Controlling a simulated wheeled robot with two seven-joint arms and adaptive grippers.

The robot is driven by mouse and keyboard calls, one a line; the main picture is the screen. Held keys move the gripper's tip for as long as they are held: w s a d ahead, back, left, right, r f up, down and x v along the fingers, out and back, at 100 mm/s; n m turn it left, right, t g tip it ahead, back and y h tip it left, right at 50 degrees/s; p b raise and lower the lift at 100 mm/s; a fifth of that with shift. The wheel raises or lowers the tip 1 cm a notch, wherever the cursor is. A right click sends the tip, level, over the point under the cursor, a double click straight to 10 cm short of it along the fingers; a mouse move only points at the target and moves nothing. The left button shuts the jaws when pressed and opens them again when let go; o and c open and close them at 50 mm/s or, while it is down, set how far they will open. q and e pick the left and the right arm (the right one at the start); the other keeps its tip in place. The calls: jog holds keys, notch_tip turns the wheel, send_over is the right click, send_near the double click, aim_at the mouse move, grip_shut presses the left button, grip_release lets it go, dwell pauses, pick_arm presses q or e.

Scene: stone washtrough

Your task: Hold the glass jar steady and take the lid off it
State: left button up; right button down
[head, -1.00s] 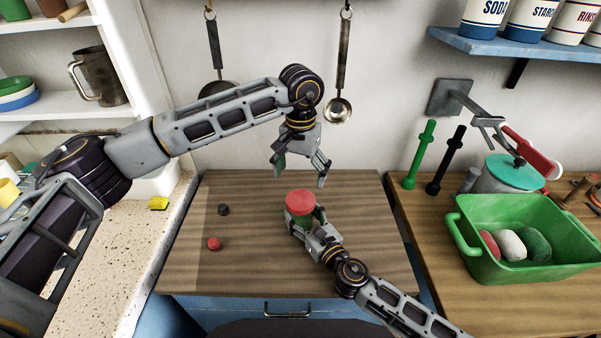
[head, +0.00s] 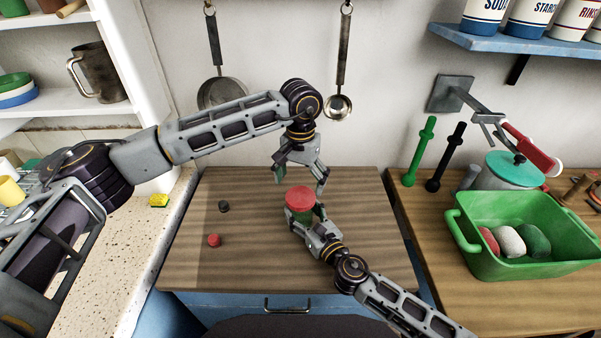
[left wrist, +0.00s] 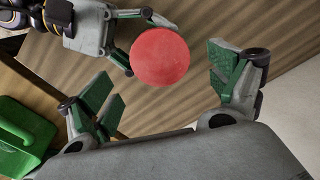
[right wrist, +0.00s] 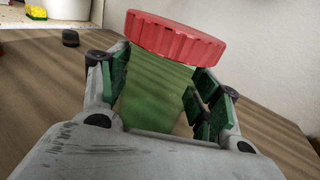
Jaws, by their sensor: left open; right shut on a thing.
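The glass jar (head: 299,216) stands on the wooden worktop, a greenish body that shows between the fingers in the right wrist view (right wrist: 155,95). Its red ridged lid (head: 299,197) sits on top, and shows whole from above in the left wrist view (left wrist: 160,57). My right gripper (head: 304,226) is shut on the jar's body below the lid, from the front right. My left gripper (head: 300,181) points down just above and behind the lid, its fingers open and apart from it. In the left wrist view the lid lies between the spread fingers, towards the far side.
A small red piece (head: 214,240) and a dark piece (head: 223,206) lie on the worktop left of the jar. A green tub (head: 520,250) with rounded items stands on the right counter. A pan and a ladle (head: 338,105) hang on the back wall. The worktop's left part is mostly clear.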

aim_at(301, 196)
pick_arm(q)
jog(key=shift+f, duration=2.15)
jog(key=shift+c, duration=0.2)
jog(key=c, duration=1)
jog(key=shift+n, duration=0.3)
